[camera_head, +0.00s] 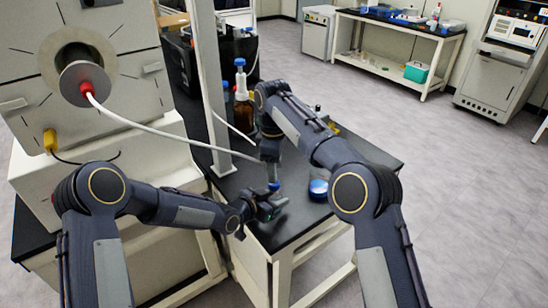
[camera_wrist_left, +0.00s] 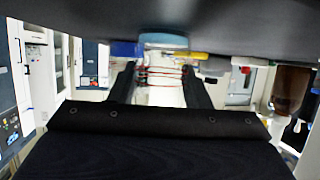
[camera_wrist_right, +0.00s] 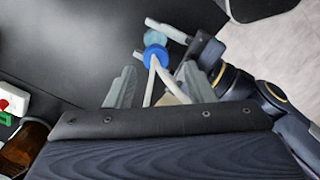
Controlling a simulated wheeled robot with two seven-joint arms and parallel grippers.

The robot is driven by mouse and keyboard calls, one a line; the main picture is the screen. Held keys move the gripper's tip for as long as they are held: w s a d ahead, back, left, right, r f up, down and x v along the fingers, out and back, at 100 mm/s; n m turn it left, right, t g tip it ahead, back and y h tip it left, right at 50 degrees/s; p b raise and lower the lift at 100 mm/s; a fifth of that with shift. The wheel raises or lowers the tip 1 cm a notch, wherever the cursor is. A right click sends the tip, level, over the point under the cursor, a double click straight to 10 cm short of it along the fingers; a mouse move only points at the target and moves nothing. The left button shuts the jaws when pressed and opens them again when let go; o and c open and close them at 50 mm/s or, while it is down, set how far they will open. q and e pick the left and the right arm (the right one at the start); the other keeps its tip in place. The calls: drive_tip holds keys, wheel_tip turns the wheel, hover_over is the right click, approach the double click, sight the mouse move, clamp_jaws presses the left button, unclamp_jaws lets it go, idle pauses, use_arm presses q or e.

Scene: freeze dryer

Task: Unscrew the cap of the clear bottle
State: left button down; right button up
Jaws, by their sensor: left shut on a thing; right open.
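The clear bottle (camera_wrist_left: 165,88) is between my left gripper's fingers, shown in the left wrist view with red lines across it. My left gripper (camera_head: 272,207) is shut on it, low over the black table. The bottle's blue cap (camera_head: 274,186) shows just above that gripper; in the right wrist view the cap (camera_wrist_right: 155,54) faces me. My right gripper (camera_head: 271,172) points down from above the cap. It is open, and its fingers (camera_wrist_right: 157,72) are spread, with the cap just beyond the fingertips. Pale strips show between them. I cannot tell whether the fingers touch the cap.
A blue round object (camera_head: 318,188) stands on the black table (camera_head: 290,222), right of the grippers. Brown bottles (camera_head: 243,115) stand at the table's back. A white post (camera_head: 210,90) and a white hose (camera_head: 150,128) from the machine are left of my right arm.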

drive_tip(key=m, duration=0.5)
drive_tip(key=shift+r+m, duration=0.3)
drive_tip(key=shift+r, duration=0.1)
drive_tip(key=m, duration=0.2)
drive_tip(key=shift+r+m, duration=0.2)
drive_tip(key=shift+m, duration=0.1)
drive_tip(key=m, duration=0.4)
drive_tip(key=shift+w+r, duration=0.1)
drive_tip(key=shift+r, duration=0.3)
drive_tip(key=m, duration=0.5)
drive_tip(key=shift+r+t, duration=0.3)
drive_tip(key=shift+f, duration=3.9)
drive_tip(key=shift+w, duration=0.1)
drive_tip(key=c, duration=1)
drive_tip(key=n, duration=0.6)
